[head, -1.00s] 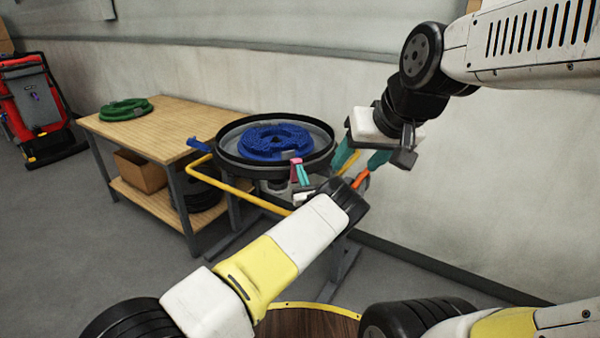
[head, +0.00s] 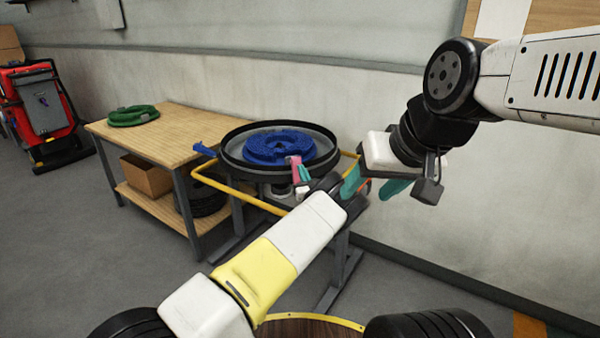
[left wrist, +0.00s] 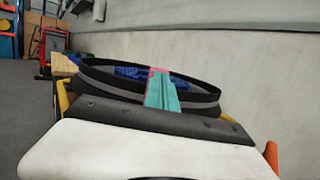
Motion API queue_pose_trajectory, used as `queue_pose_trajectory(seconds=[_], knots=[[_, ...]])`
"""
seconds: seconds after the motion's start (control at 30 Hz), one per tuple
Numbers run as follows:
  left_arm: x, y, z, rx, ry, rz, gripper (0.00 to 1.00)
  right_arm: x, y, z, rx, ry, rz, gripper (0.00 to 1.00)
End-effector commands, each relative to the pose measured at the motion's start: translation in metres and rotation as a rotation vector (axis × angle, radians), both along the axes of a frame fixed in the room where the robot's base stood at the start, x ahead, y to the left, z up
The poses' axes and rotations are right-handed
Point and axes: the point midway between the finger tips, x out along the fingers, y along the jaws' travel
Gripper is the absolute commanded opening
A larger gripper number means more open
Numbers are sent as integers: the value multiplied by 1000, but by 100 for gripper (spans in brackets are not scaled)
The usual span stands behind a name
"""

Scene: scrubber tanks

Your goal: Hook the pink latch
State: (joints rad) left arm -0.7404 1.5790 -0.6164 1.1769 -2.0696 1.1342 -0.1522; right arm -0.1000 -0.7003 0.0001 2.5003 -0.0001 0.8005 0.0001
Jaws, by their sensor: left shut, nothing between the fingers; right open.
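The pink latch (head: 294,162) is at the near rim of the round black tank (head: 232,160). In the left wrist view the pink latch (left wrist: 153,73) shows as a narrow strip behind and beside my teal fingers. My left gripper (head: 303,172) is shut, its teal fingertips right at the latch; I cannot tell whether they touch it. It also shows in the left wrist view (left wrist: 161,88). My right gripper (head: 372,190) is open and empty, to the right of the tank, with its teal fingers pointing down.
A blue coiled ring (head: 278,146) lies inside the tank. A yellow rail (head: 240,195) runs around the stand. A wooden table (head: 180,127) with a green coil (head: 133,116) stands at the left. A red machine (head: 38,100) stands farther left. The wall is close behind at the right.

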Motion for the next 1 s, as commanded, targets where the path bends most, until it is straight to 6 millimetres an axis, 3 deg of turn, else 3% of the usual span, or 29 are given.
queue_pose_trajectory(seconds=[0.4, 1.0], knots=[[26, 5, 12, -13, 56, 0, 0, 0, 0, 0, 0, 0, 0, 56], [33, 7, 15, -13, 55, 1, 0, 0, 0, 0, 0, -1, 0, 56]])
